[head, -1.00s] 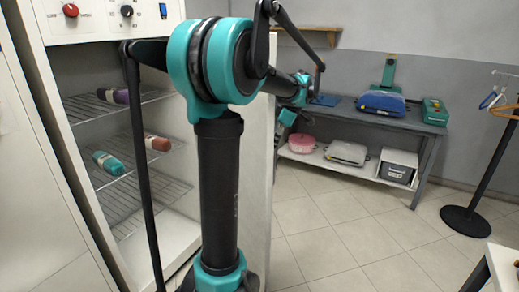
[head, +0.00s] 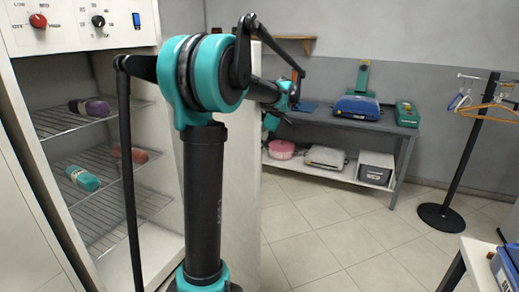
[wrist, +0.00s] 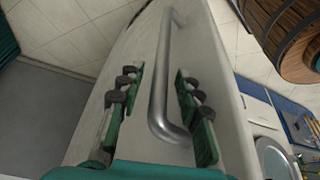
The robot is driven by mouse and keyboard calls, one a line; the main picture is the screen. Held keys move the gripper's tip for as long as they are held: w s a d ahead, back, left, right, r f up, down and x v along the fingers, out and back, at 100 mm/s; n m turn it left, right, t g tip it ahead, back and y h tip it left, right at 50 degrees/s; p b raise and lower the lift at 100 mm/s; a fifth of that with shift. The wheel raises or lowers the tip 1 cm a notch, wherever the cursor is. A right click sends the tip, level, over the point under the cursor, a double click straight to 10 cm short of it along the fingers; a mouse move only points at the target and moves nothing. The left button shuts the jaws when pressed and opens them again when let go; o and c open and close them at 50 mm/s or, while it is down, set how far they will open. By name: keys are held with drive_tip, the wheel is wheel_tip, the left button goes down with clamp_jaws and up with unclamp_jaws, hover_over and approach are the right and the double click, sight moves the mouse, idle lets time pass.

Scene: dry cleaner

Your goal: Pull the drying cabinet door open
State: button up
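The drying cabinet (head: 75,38) stands at the left of the head view with its front open. Its pale door (head: 230,160) stands swung out, partly behind my arm. In the wrist view the door (wrist: 135,60) fills the middle and carries a grey metal bar handle (wrist: 163,90). My gripper (wrist: 157,75) is open, with one green-and-black finger on each side of the handle and visible gaps between. I cannot tell whether either finger touches it. In the head view my gripper (head: 273,118) is small, beyond the door's edge.
Wire shelves (head: 75,120) inside the cabinet hold several rolled cloths. A grey table (head: 340,127) with a blue case stands at the back, and a hanger stand (head: 460,160) at the right. A white table corner (head: 470,262) is front right. The tiled floor between is clear.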

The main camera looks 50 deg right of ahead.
drive_tip(key=v, duration=1.2)
drive_tip(key=shift+d, duration=0.1)
drive_tip(key=shift+c, duration=0.5)
